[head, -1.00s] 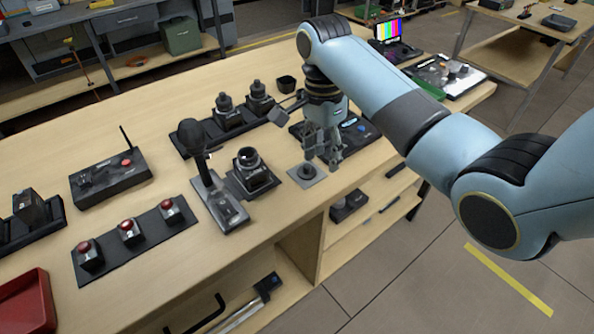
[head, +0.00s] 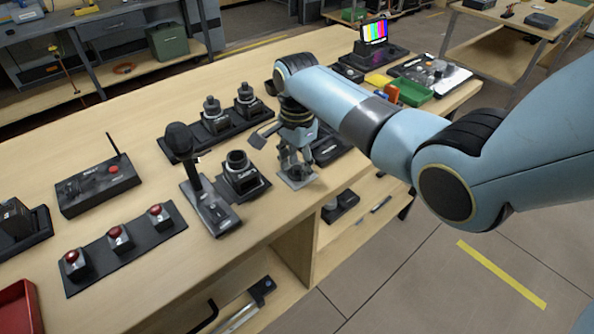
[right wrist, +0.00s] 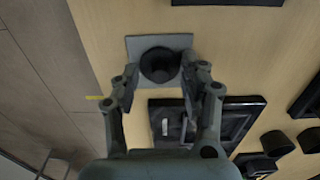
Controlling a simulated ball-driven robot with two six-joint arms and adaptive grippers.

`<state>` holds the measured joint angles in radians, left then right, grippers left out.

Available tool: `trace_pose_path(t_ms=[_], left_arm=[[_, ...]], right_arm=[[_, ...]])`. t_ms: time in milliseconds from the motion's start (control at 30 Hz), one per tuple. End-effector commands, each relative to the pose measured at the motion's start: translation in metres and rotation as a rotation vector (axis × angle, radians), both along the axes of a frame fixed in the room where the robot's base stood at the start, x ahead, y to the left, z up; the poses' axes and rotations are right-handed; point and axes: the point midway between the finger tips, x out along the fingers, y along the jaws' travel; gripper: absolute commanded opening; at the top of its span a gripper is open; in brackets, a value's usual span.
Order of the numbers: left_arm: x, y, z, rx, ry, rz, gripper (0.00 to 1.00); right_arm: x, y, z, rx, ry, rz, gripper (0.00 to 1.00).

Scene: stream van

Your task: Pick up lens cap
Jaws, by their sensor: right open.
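The lens cap (right wrist: 160,64) is a small dark round piece on a grey square pad (right wrist: 133,47) near the table's edge. In the head view the pad (head: 299,183) shows below my right gripper (head: 294,168), and the fingers mostly hide the cap. In the right wrist view the right gripper (right wrist: 159,78) is open, with one fingertip on each side of the cap. A gap shows on the cap's left; whether the right fingertip touches it I cannot tell. My left gripper is not in view.
A camera body (head: 240,176) and a microphone on a stand (head: 181,145) stand left of the gripper. Two lenses on a dark tray (head: 214,125) stand behind. A black device (right wrist: 238,120) lies close beside the pad. The table's front edge is near.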

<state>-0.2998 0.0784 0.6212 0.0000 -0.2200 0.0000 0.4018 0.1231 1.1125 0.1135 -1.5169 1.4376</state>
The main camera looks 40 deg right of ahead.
Motion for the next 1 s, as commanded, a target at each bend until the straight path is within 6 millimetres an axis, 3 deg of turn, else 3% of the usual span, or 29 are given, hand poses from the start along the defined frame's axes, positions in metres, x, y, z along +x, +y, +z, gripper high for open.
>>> trace_pose_path(t_ms=[200, 533, 1000], left_arm=[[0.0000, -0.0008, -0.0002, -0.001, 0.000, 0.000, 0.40], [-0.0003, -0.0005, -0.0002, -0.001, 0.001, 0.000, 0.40], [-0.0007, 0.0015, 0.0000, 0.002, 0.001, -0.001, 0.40]], right_arm=[[0.0003, 0.0001, -0.0014, 0.000, -0.001, 0.000, 0.44], [0.0002, 0.0001, -0.0013, 0.000, -0.001, 0.000, 0.04], [0.0009, -0.0001, 0.0054, -0.001, -0.003, 0.000, 0.04]])
